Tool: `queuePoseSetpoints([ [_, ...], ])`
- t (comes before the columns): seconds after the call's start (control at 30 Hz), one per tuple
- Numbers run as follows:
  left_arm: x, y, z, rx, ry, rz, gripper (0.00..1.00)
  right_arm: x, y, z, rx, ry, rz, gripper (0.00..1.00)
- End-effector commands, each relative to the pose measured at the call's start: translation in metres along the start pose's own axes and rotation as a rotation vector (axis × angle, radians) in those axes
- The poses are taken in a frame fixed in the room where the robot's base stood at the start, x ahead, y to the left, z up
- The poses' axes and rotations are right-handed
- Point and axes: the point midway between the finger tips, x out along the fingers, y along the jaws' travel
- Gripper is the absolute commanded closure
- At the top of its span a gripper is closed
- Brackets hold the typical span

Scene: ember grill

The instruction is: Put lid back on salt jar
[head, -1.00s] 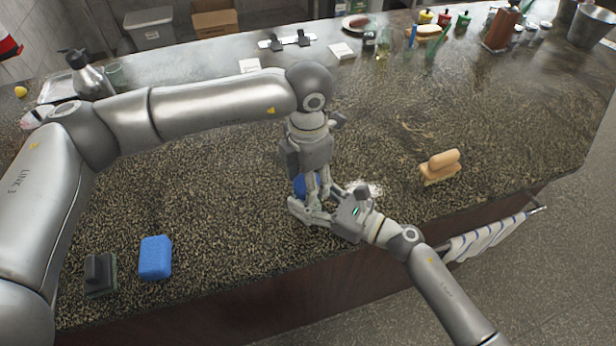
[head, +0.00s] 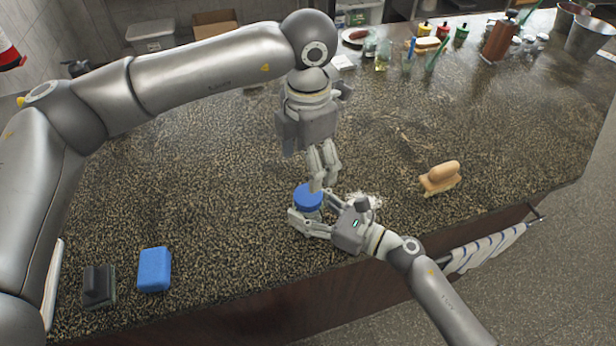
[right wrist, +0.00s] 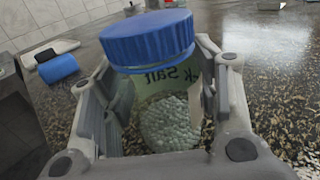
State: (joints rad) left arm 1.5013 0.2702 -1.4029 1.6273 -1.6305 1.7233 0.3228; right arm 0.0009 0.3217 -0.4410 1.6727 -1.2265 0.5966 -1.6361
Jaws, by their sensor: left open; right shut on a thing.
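The salt jar (right wrist: 170,115) stands on the counter with pale grains inside and lettering on its side. The blue lid (head: 307,195) sits on top of the jar. It also shows in the right wrist view (right wrist: 148,40), where it looks slightly tilted; I cannot tell whether it is fully seated. My right gripper (head: 308,222) is shut around the jar's body, with a finger on each side below the lid. My left gripper (head: 322,186) is open and empty, pointing down just above and beside the lid. The jar's lower part is mostly hidden by my right gripper in the head view.
A blue sponge (head: 154,269) and a dark scrubber (head: 98,286) lie at the front left. A striped towel (head: 487,247) hangs at the front edge. The middle counter is open.

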Motion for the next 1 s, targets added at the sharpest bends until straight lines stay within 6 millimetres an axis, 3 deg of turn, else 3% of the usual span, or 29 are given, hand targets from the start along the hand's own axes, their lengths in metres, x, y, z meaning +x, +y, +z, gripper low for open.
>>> queuePoseSetpoints([
  [0.2,-0.025,0.0,0.0,-0.001,0.0,0.0,0.25,0.0,0.0,0.0,0.0,0.0,0.0,1.0],
  [0.53,-0.029,0.0,0.0,0.0,0.001,-0.001,0.25,0.0,0.0,0.0,0.0,0.0,0.0,1.0],
  [0.57,-0.029,0.0,0.0,0.0,0.001,-0.001,0.25,0.0,0.0,0.0,0.0,0.0,0.0,0.42],
  [0.73,-0.029,0.0,0.0,0.0,0.001,-0.001,0.25,0.0,0.0,0.0,0.0,0.0,0.0,0.2],
  [1.0,-0.028,0.0,0.0,0.0,0.001,-0.001,0.25,0.0,0.0,0.0,0.0,0.0,0.0,0.19],
])
